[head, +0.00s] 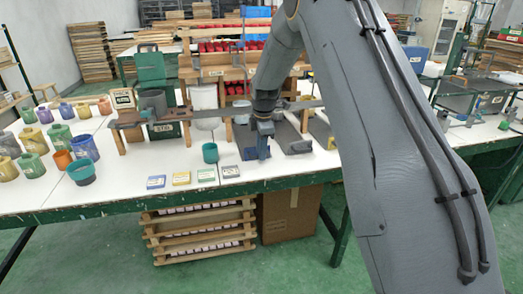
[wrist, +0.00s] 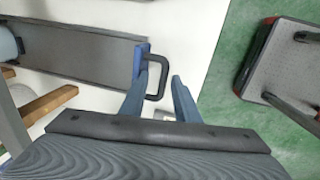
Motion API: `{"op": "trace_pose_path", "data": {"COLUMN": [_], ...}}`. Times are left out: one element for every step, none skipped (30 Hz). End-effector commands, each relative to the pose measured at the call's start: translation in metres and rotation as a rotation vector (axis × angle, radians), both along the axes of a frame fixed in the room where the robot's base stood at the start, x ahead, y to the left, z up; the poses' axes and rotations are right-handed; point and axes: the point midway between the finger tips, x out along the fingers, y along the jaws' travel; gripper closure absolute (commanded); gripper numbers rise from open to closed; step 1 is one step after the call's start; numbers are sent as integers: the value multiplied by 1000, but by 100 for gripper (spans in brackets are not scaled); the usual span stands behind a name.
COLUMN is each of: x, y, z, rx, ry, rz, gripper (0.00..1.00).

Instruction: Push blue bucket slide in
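The blue bucket slide is a long grey tray (wrist: 85,50) with a blue end plate (wrist: 140,61) and a dark loop handle (wrist: 163,72) in the wrist view. In the head view its blue front (head: 247,153) sticks out of the wooden rack toward the table's front edge, partly hidden by my gripper (head: 263,152). In the wrist view my gripper (wrist: 160,80) is open, with its fingers apart around the handle. The left finger is close to the blue plate; I cannot tell whether it touches.
Another grey slide (head: 291,135) stands out just to the right. Paint pots (head: 33,140) fill the far left.

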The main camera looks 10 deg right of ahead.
Motion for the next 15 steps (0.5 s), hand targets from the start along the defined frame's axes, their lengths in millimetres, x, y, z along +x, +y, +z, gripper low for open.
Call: {"op": "trace_pose_path", "data": {"x": [0,0,-1,-1,-2,-3,-4,-5,-6,-7,-8,-9,-9,-10,-11], "y": [0,0,0,0,0,-1,-1,-1,-1,-1,-1,-1,-1,-1,-2], "z": [3,5,10,14,19,25,30,36,42,47,51,57,60,64,68], "rx": [0,0,0,0,0,0,0,0,0,0,0,-1,-1,-1,-1], "ry": [-1,-2,-2,-3,-4,-3,-4,-5,-4,-4,-5,-4,-3,-3,-4], "rz": [0,0,0,0,0,-1,-1,-1,-1,-1,-1,-1,-1,-1,-1], "gripper": [71,71,71,71,71,71,71,71,71,71,71,71,71,71,71]}}
